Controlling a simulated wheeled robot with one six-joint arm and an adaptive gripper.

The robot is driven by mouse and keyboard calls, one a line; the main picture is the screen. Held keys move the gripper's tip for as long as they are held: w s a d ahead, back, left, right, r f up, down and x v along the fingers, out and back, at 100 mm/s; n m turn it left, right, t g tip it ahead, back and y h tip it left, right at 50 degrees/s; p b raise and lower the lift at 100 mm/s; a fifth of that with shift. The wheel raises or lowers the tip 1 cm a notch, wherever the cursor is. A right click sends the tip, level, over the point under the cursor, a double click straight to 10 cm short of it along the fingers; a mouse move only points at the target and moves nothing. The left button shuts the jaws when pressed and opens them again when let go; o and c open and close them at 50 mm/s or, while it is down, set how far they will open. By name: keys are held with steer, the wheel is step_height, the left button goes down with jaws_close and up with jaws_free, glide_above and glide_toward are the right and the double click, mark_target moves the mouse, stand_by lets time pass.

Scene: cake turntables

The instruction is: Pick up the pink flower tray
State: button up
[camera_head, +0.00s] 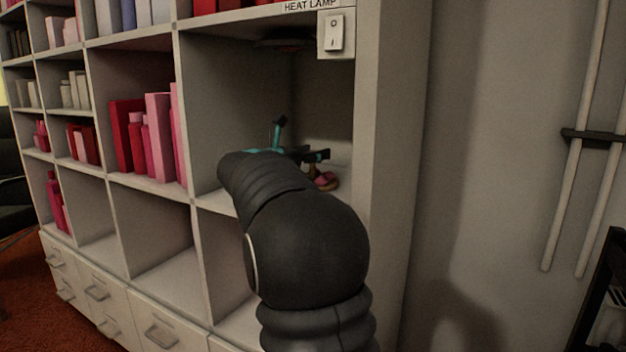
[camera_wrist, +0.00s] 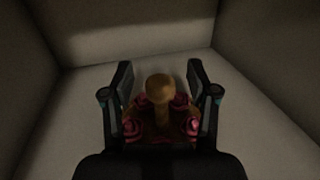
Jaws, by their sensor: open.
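The pink flower tray (camera_head: 325,180) stands on the floor of the shelf compartment below the heat lamp label, mostly hidden behind my arm in the head view. In the wrist view the tray (camera_wrist: 160,122) shows a tan central knob with several pink flowers around it. My gripper (camera_head: 300,153) reaches into this compartment. In the wrist view my gripper (camera_wrist: 160,80) is open, with one finger on each side of the tray's knob and flowers. I cannot tell whether the fingers touch the tray.
The compartment walls are close on both sides and behind. A light switch (camera_head: 336,33) is at the compartment's top right edge. Pink and red boxes and bottles (camera_head: 145,135) fill the compartment to the left. Drawers (camera_head: 160,325) are below, and a plain wall (camera_head: 480,150) is right.

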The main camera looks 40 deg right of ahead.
steer(key=shift+d, duration=0.1)
jaws_close()
steer(key=shift+r, duration=0.1)
